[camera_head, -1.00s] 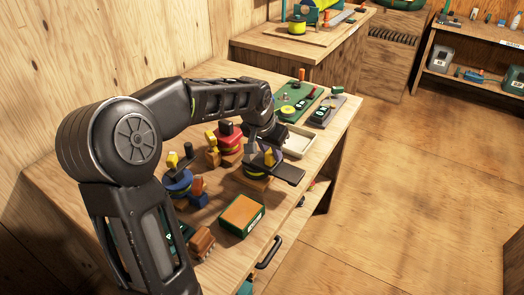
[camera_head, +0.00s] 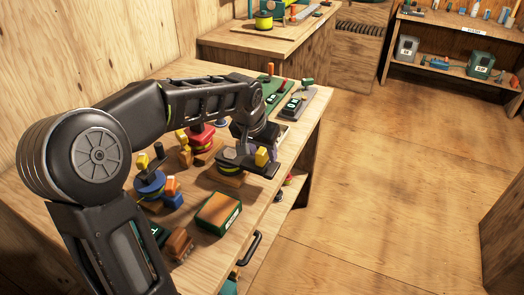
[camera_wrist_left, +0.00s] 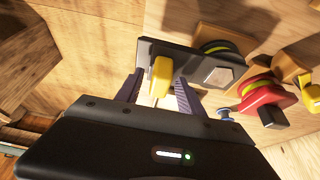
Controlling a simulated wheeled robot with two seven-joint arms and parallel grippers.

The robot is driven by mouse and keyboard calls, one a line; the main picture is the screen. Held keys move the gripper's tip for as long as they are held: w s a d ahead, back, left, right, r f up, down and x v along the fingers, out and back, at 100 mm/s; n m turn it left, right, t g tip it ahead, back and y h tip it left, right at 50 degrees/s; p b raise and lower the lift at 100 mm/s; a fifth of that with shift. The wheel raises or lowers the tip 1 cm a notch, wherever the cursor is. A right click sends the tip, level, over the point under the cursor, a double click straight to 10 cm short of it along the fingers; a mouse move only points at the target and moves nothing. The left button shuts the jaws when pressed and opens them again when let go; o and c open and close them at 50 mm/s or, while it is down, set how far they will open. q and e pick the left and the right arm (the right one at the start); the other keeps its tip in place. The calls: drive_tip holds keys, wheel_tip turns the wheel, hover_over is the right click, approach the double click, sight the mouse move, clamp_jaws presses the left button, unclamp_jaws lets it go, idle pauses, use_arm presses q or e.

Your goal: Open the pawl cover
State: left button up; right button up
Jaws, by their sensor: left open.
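A reel with a dark flat plate (camera_head: 233,157) on top stands on a wooden block near the table's right edge, with a yellow spool under the plate. A yellow knob (camera_head: 262,156) stands up from one end of the plate; I cannot tell for certain which part is the pawl cover. My left gripper (camera_head: 249,146) is at the plate, partly hidden by its own wrist. In the left wrist view, its two fingers (camera_wrist_left: 159,94) are apart, with the yellow knob (camera_wrist_left: 161,75) between them. I cannot tell whether they touch it. My right gripper is not in view.
A red reel (camera_head: 201,134) stands behind, and a blue reel (camera_head: 150,183) to the left. A green and brown box (camera_head: 218,213) lies in front. A green mat (camera_head: 270,92) and a grey block (camera_head: 297,103) lie at the back. The floor to the right is clear.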

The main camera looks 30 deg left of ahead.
use_arm(q)
drive_tip(key=v, duration=0.8)
drive_tip(key=shift+f, duration=0.1)
idle(0.4)
